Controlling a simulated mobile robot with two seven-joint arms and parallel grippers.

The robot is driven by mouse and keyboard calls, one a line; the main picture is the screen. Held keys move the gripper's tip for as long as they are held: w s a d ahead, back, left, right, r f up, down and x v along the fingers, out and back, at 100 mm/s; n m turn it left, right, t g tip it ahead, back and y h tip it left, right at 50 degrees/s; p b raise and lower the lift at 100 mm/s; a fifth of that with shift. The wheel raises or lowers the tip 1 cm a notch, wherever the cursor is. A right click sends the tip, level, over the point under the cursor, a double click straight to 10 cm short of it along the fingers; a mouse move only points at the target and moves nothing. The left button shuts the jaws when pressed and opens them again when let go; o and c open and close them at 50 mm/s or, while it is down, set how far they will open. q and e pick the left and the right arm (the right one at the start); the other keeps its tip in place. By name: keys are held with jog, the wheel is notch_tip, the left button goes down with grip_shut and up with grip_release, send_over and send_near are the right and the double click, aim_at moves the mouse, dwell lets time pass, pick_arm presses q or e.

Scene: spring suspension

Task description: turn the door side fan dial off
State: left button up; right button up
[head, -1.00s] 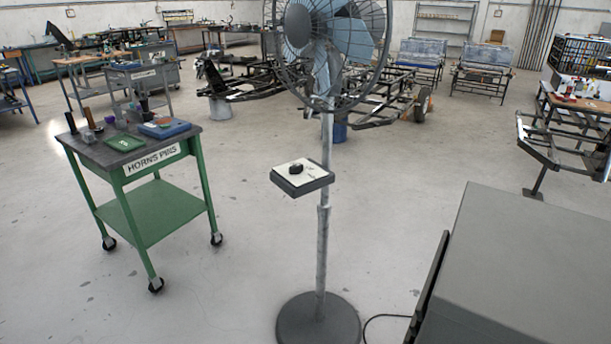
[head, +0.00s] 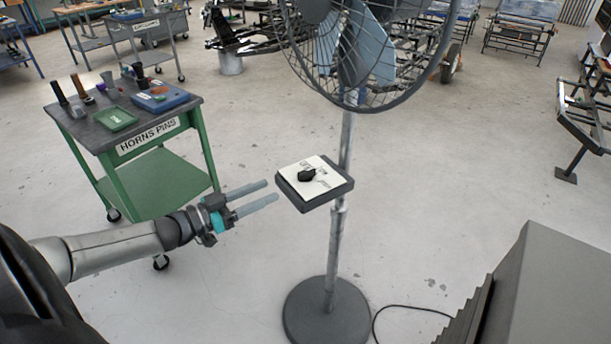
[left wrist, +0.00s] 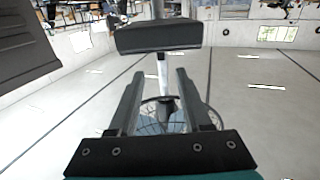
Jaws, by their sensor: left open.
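The fan dial (head: 306,175) is a small black knob on a white plate (head: 323,181) on top of a dark box (head: 333,195), which is fixed to the pole (head: 335,240) of a standing fan (head: 365,45). My left gripper (head: 272,193) is open and empty, just left of the box and apart from it, its two fingers pointing at it. In the left wrist view the box (left wrist: 158,37) lies beyond the fingertips (left wrist: 159,72); the knob cannot be made out there. My right gripper is not in view.
A green cart (head: 150,150) labelled HORNS PINS, with tools and trays on top, stands left, behind my left arm. A large grey cabinet (head: 555,285) is at the lower right. A black cable (head: 400,308) lies by the fan's round base (head: 326,312). Floor between is clear.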

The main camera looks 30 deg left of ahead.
aim_at(299, 177)
pick_arm(q)
jog(key=b+x, duration=0.2)
jog(key=x, duration=0.8)
jog(key=shift+w, duration=0.1)
jog(key=shift+w+d+b, duration=0.15)
jog(key=shift+w+b, duration=0.2)
jog(key=shift+w, duration=0.25)
jog(key=c, duration=0.5)
grip_shut()
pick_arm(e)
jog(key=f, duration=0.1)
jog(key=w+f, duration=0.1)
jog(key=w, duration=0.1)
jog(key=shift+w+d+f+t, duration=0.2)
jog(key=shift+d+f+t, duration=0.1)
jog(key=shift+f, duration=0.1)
